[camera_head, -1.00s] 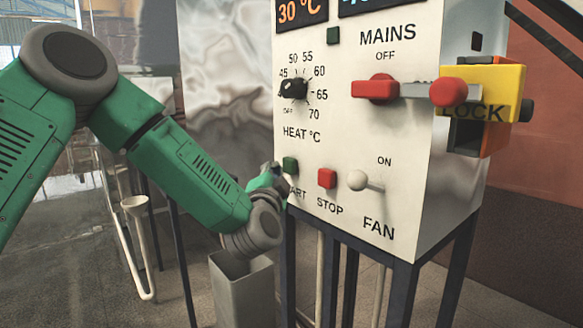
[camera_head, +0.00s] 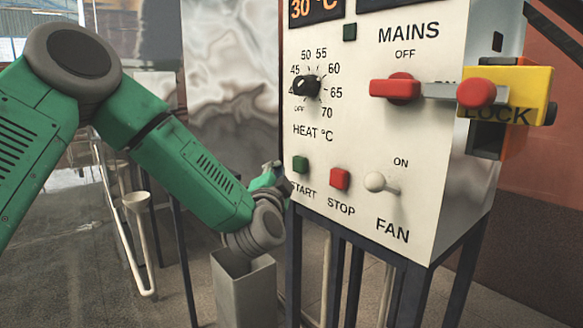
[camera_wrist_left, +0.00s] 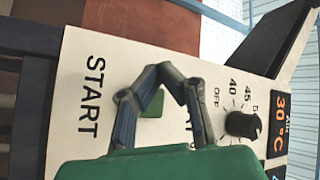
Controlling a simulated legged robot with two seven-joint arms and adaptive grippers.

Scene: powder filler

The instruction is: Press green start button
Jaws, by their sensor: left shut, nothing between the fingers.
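The green START button (camera_head: 300,164) is on the lower left of the white control panel (camera_head: 350,135), above the word START. In the left wrist view, the green button (camera_wrist_left: 154,104) shows between the bent fingers of my left gripper (camera_wrist_left: 160,70). The fingertips come together just above the button in that picture. In the head view, my left gripper (camera_head: 274,174) is shut and empty, just left of the panel's edge and a little below the button. A small gap to the button seems to show. My right gripper is not in view.
A red STOP button (camera_head: 340,179) and a white FAN switch (camera_head: 376,182) are right of START. Above are the black heat knob (camera_head: 307,86) and red MAINS handle (camera_head: 395,88) with a yellow LOCK block (camera_head: 520,90). A grey bin (camera_head: 243,285) stands below my wrist.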

